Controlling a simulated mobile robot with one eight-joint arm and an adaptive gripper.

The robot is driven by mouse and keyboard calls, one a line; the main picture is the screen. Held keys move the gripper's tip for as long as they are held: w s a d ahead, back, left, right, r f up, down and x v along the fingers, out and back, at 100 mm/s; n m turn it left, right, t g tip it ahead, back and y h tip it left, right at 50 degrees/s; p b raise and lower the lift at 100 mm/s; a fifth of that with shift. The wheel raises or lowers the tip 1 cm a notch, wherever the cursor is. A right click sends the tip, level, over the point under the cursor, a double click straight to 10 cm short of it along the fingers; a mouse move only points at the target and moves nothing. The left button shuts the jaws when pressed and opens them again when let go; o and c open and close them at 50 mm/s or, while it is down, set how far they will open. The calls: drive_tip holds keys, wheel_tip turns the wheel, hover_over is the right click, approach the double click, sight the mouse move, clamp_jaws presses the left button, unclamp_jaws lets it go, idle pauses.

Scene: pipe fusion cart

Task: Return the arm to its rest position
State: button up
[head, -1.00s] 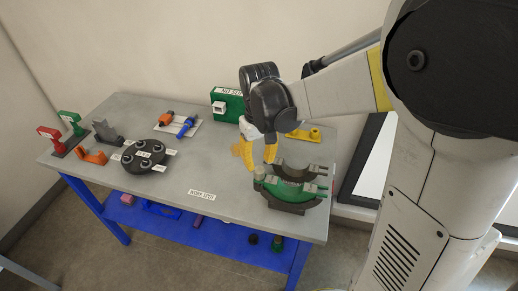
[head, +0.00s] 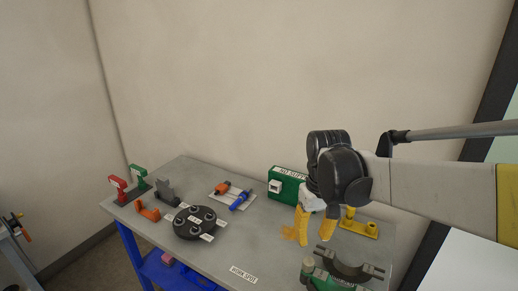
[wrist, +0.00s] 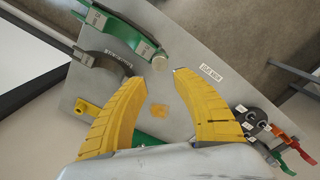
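My gripper (head: 315,228) hangs over the right part of the grey table (head: 205,247) with its yellow fingers pointing down. In the wrist view my gripper (wrist: 158,82) has its two yellow fingers spread apart, and nothing is between the tips. An orange-brown patch (wrist: 158,110) shows on the table beyond the fingers. My arm reaches in from the right side of the head view.
A green and dark half-round clamp (head: 345,270) stands close to my gripper at the front right. A green box (head: 288,185) and a yellow bracket (head: 360,225) are behind. A black disc (head: 196,222), an orange bracket (head: 147,211) and red and green stands are at left.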

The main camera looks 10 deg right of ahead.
drive_tip(key=s+f+m+t+b, duration=0.1)
drive_tip(key=s+t+b, duration=0.3)
drive_tip(key=s, duration=0.8)
drive_tip(key=shift+s+f+m+t, duration=0.2)
drive_tip(key=shift+f+m+t, duration=0.25)
drive_tip(key=shift+t, duration=0.95)
